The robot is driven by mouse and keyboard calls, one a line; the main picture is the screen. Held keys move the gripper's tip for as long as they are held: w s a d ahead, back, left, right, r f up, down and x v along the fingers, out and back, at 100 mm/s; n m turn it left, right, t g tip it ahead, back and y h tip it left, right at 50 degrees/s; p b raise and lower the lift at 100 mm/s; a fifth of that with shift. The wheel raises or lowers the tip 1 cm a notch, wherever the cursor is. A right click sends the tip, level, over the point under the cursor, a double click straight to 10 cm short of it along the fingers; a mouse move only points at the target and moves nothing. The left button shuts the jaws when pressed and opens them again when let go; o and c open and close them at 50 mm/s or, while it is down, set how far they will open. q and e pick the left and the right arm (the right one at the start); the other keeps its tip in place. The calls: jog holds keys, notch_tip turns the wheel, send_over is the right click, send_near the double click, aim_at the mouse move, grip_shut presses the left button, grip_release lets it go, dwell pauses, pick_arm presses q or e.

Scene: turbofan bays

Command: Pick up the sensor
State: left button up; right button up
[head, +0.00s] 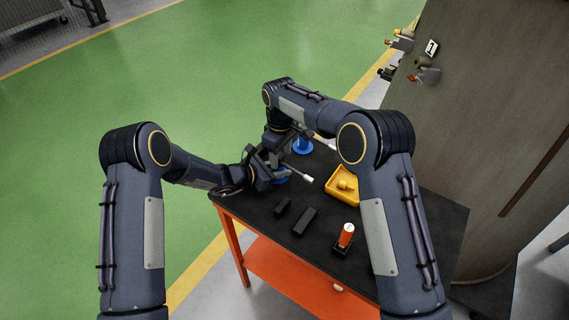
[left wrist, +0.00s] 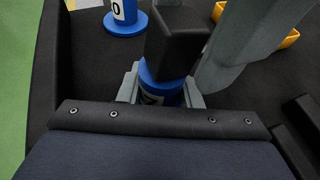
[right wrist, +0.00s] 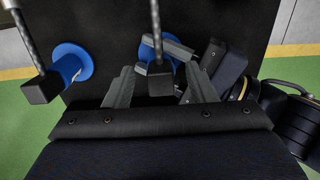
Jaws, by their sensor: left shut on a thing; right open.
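A sensor with a black block-shaped head (right wrist: 160,84) and a braided lead sits on a blue stand (left wrist: 160,86). My left gripper (left wrist: 163,92) is shut on that blue stand, below the black head. My right gripper (right wrist: 158,72) is open above, its fingers to either side of the black head and apart from it. A second, similar sensor (right wrist: 40,88) sits on another blue stand (right wrist: 76,60); that stand also shows in the head view (head: 303,147). In the head view both grippers crowd together and hide most of the held stand.
The black tabletop (head: 262,214) has an orange frame. A yellow tray (head: 332,197) holds a yellow part. Two black blocks (head: 283,207) (head: 304,221) and an orange cylinder (head: 346,236) in a black holder lie nearer. A large grey-brown panel (head: 480,130) stands at right.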

jog(key=shift+f, duration=0.7)
jog(key=c, duration=1.1)
notch_tip(320, 180, up, 10)
jog(key=shift+r, duration=0.1)
pick_arm(q)
jog(key=o, duration=1.1)
